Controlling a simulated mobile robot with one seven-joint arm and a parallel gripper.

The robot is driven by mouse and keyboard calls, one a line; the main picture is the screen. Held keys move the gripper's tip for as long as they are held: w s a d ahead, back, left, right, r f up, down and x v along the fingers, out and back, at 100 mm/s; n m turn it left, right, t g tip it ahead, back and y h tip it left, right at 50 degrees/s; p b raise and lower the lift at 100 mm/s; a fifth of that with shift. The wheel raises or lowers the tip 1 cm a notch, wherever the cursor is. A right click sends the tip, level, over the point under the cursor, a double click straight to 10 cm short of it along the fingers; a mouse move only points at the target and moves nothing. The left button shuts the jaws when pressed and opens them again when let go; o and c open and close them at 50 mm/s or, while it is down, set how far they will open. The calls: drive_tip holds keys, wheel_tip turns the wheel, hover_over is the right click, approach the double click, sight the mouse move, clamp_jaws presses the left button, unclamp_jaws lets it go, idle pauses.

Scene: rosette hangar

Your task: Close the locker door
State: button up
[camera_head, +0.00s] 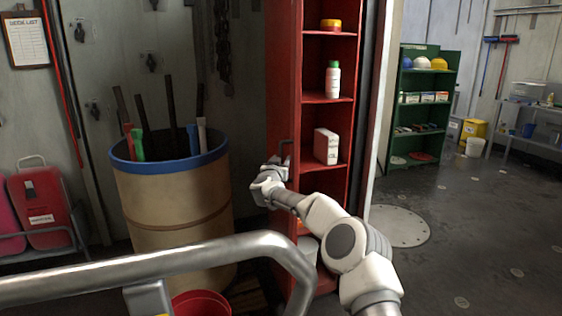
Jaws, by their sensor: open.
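A tall red locker (330,110) stands open at the middle of the view, with its shelves showing. Its red door (283,75) appears as a narrow upright panel at the left side of the opening, seen at a steep angle. A dark handle (285,148) sits on the door. My gripper (266,172) is open, just below and left of the handle and close to the door. I cannot tell whether it touches the door. My arm crosses in front of the locker's lower part and hides some of it.
A large drum (175,200) of tools stands left of the door. A metal rail (170,265) crosses the foreground. A red bucket (200,304) is below. Floor at right is clear.

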clamp_jaws()
idle(1.4)
